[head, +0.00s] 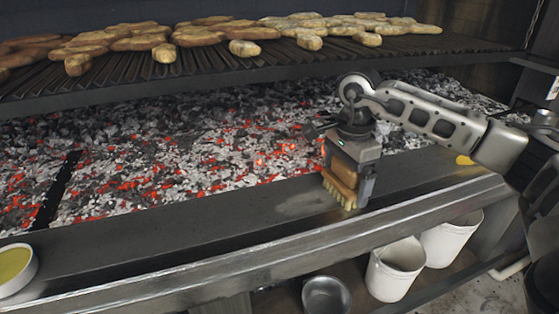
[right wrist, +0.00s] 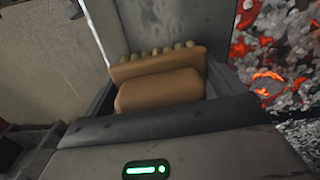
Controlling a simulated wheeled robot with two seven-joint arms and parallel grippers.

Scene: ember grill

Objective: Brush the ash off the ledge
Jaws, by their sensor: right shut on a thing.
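My right gripper (head: 352,183) is shut on a wooden brush (head: 341,188) with pale bristles. The brush is upright, bristles down, at the surface of the dark metal ledge (head: 150,232) in front of the coals. The brush's wooden back and bristle tufts also show in the right wrist view (right wrist: 160,90), between the jaws. A pale greyish patch of ash (head: 305,203) lies on the ledge just left of the brush. I cannot tell whether the bristles press on the ledge. My left gripper is not in view.
Glowing coals and ash (head: 200,150) fill the bed behind the ledge. A bowl of yellow liquid (head: 16,268) stands at the ledge's left end. White buckets (head: 396,268) and a metal bowl (head: 326,296) are below.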

